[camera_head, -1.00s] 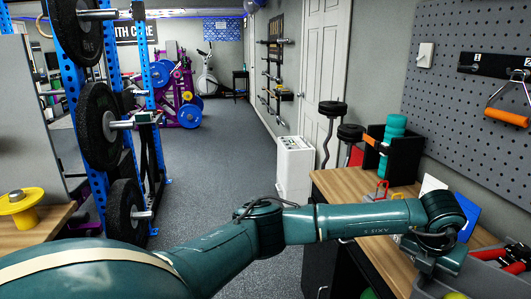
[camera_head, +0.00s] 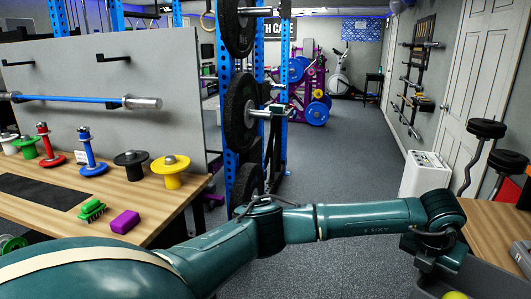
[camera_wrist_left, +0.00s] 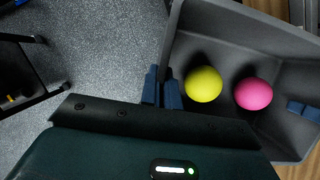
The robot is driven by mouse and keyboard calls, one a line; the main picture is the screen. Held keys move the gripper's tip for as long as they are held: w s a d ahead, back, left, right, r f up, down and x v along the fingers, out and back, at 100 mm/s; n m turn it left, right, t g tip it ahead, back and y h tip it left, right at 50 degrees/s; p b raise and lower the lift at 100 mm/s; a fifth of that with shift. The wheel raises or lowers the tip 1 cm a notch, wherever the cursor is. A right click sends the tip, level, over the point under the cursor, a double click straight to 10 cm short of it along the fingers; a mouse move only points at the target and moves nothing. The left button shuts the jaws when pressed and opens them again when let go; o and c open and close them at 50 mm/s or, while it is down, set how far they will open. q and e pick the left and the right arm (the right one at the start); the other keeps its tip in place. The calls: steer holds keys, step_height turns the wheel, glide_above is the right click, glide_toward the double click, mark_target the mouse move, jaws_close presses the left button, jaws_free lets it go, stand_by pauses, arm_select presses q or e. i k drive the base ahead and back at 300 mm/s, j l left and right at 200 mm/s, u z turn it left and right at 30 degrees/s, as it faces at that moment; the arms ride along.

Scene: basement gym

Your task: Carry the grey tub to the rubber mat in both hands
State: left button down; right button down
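The grey tub (camera_head: 487,281) is at the bottom right of the head view, partly cut off by the frame. In the left wrist view the tub (camera_wrist_left: 222,45) holds a yellow ball (camera_wrist_left: 203,84) and a pink ball (camera_wrist_left: 253,94). My left gripper (camera_wrist_left: 162,90) is shut on the tub's near wall, one finger on each side. A blue finger of my right gripper (camera_wrist_left: 303,111) lies against the opposite wall inside; its other finger is hidden. The black rubber mat (camera_head: 45,191) lies flat on the wooden bench at the left, far from the tub.
Several weighted spindles, including a yellow one (camera_head: 171,172), line the back of the bench (camera_head: 150,205). A weight rack (camera_head: 240,110) stands beyond the bench. Open floor (camera_head: 345,190) lies ahead.

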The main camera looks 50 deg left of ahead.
mark_target(45, 192)
steer(key=u, duration=3.65)
steer(key=i+u, duration=0.35)
steer(key=i, duration=1.1)
steer(key=i+j+z, duration=0.1)
steer(key=i, duration=0.7)
steer(key=i+j+z, duration=0.1)
steer(key=i+z, duration=0.3)
steer(key=i, duration=0.35)
